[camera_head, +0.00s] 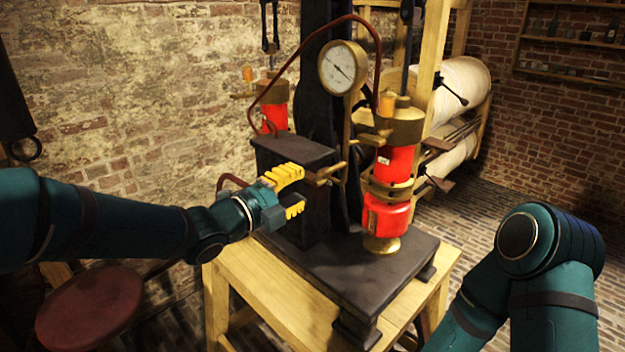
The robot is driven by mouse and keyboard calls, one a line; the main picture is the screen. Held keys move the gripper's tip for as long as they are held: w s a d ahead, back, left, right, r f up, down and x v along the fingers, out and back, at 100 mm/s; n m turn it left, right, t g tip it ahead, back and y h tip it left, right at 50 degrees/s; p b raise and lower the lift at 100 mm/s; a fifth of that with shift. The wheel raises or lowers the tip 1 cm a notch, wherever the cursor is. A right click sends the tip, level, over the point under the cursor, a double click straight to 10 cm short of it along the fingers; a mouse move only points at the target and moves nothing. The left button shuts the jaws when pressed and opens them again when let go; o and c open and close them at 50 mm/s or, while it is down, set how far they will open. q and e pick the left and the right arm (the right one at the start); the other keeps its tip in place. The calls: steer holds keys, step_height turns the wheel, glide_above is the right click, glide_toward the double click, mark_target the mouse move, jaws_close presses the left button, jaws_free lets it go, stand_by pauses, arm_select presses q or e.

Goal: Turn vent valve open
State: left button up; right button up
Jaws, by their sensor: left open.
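A black pump machine stands on a wooden stand, with a round white gauge (342,67) on its column. A brass lever (326,174), which looks like a valve handle, sticks out at the front of a black block (296,150). I cannot tell for certain that it is the vent valve. My left gripper (300,190), with yellow fingers, is open just left of the lever. Its upper finger is close to the lever's left end; whether they touch is unclear. Nothing shows between the fingers. My right arm is at the lower right, its gripper out of view.
A red and brass cylinder (388,217) stands right of the lever, with another brass handle (372,138) above. A second red cylinder (275,115) is behind the block. A reddish pipe (309,40) arches overhead. A round red stool (90,308) is at the lower left.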

mark_target(308, 180)
arm_select(q)
steer(key=x, duration=0.4)
steer(key=shift+w+d, duration=0.3)
jaws_close()
